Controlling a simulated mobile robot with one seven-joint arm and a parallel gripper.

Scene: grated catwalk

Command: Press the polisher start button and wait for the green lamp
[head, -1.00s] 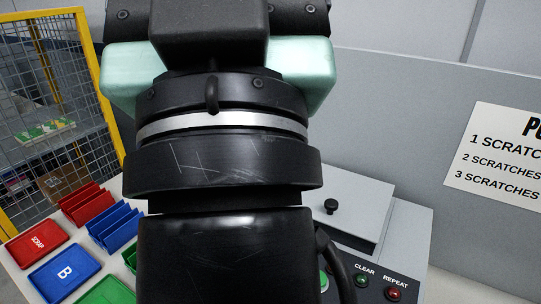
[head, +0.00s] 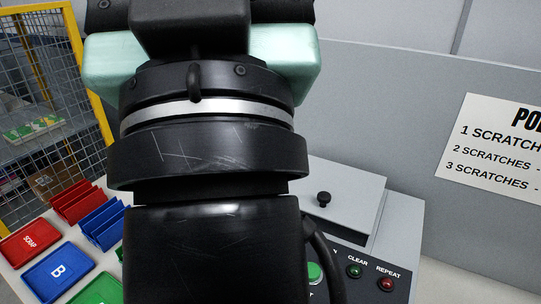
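The polisher (head: 350,190) is a grey box with a black knob on its lid, right of my arm. On its dark front panel, a green button (head: 315,273) shows partly at the edge of my arm and cable; its label is mostly hidden. Right of it are a dark green lamp (head: 354,271) under "CLEAR" and a dark red lamp (head: 387,284) under "REPEAT"; neither looks lit. My gripper's black body (head: 212,255) fills the bottom middle, left of the button. Its fingertips are outside the picture, so contact and opening cannot be seen.
A yellow-framed mesh fence (head: 75,60) stands behind. A scratch-count sign (head: 495,150) hangs on the right wall.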

